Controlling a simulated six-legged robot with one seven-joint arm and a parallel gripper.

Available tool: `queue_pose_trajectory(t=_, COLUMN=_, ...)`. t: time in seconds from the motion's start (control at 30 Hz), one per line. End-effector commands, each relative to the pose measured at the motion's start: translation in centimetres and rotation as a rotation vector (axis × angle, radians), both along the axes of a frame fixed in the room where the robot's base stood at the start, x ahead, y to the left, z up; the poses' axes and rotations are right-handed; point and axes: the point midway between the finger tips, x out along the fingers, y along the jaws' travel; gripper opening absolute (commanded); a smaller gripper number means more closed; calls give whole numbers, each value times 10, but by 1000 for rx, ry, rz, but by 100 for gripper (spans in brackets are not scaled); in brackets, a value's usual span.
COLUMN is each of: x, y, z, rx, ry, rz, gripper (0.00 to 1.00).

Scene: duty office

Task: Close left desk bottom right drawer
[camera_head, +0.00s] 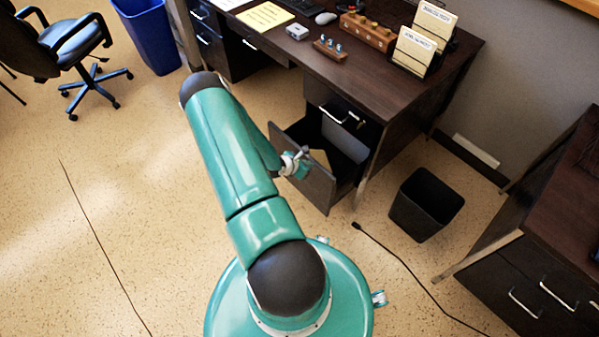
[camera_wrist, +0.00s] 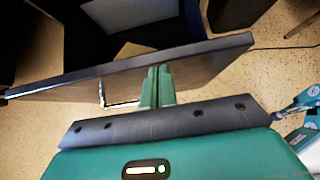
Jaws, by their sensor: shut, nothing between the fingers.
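The bottom right drawer (camera_head: 309,180) of the dark desk (camera_head: 395,95) is pulled well out, and its inside shows from above. In the wrist view its front panel (camera_wrist: 200,66) runs across the picture, with a metal handle (camera_wrist: 103,95) left of my fingers. My gripper (camera_head: 296,166) is at the outer side of the drawer front. In the wrist view my gripper's fingers (camera_wrist: 157,80) are together and empty, with their tips at the panel's top edge. I cannot tell whether they touch it. A light brown item (camera_wrist: 132,50) lies inside the drawer.
A black bin (camera_head: 426,204) stands right of the open drawer. A cable (camera_head: 400,262) runs along the floor nearby. A second desk (camera_head: 540,250) is at the right. A blue bin (camera_head: 150,38) and an office chair (camera_head: 65,45) are at the upper left.

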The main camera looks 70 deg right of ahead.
Motion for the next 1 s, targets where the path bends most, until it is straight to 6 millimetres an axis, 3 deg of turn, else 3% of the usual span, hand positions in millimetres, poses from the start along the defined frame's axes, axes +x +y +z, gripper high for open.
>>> queue_pose_trajectory(t=0.03, x=-8, y=-16, z=1, rx=-7, ry=0, rz=-4, gripper=0)
queue_pose_trajectory(t=0.2, x=-27, y=-58, z=1, rx=-5, ry=1, rz=-4, gripper=0)
queue_pose_trajectory(t=0.5, x=-56, y=-119, z=0, rx=-4, ry=1, rz=-2, gripper=0)
queue_pose_trajectory(t=0.73, x=-68, y=-144, z=0, rx=-3, ry=1, rz=-1, gripper=0)
queue_pose_trajectory(t=1.0, x=-73, y=-151, z=1, rx=-3, ry=1, rz=-1, gripper=0)
